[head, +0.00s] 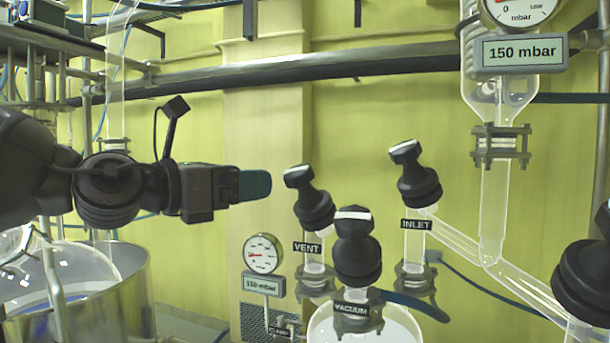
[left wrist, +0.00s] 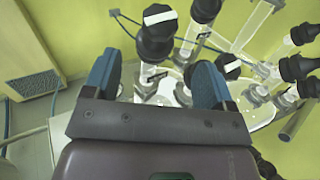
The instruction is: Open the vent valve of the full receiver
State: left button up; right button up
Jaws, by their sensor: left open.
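The vent valve (head: 312,205) is a black knob with a pale bar on top, tilted on a glass neck above a VENT label. It stands on the receiver (head: 400,330), whose pale glass top shows at the bottom edge; its contents are hidden. My left gripper (head: 256,185) is level and points right, a little left of the vent knob and apart from it. In the left wrist view my left gripper (left wrist: 157,82) is open and empty. A black knob with a white bar (left wrist: 157,32), apparently the vent, lies ahead between its fingers. My right gripper is out of view.
The VACUUM valve (head: 357,250) stands in front of the vent and the INLET valve (head: 415,180) to its right, both close. A 150 mbar gauge (head: 263,253) is below my gripper. Glass tubing (head: 495,200) rises at right. A metal vessel (head: 130,290) is at lower left.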

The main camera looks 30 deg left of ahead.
aim_at(288, 176)
pick_arm(q)
jog(key=p+x, duration=0.1)
jog(key=x, duration=0.2)
jog(key=shift+w+f+p, duration=0.1)
jog(key=shift+p, duration=0.25)
jog(key=shift+w+d, duration=0.2)
jog(key=shift+w, duration=0.3)
jog(key=shift+w+d, duration=0.1)
jog(key=shift+w, duration=0.35)
jog(key=shift+w+d+r+p, duration=0.15)
jog(key=shift+w+r+p, duration=0.15)
jog(key=shift+p, duration=0.2)
jog(key=shift+p+x, duration=0.75)
jog(key=shift+x, duration=0.1)
jog(key=shift+w+p, duration=0.65)
jog(key=shift+w+d+f+p, duration=0.1)
jog(key=shift+w+d+p, duration=0.05)
jog(key=shift+w+p, duration=0.25)
jog(key=shift+w+d+f, duration=0.15)
jog(key=shift+w+d, duration=0.05)
jog(key=shift+w, duration=0.2)
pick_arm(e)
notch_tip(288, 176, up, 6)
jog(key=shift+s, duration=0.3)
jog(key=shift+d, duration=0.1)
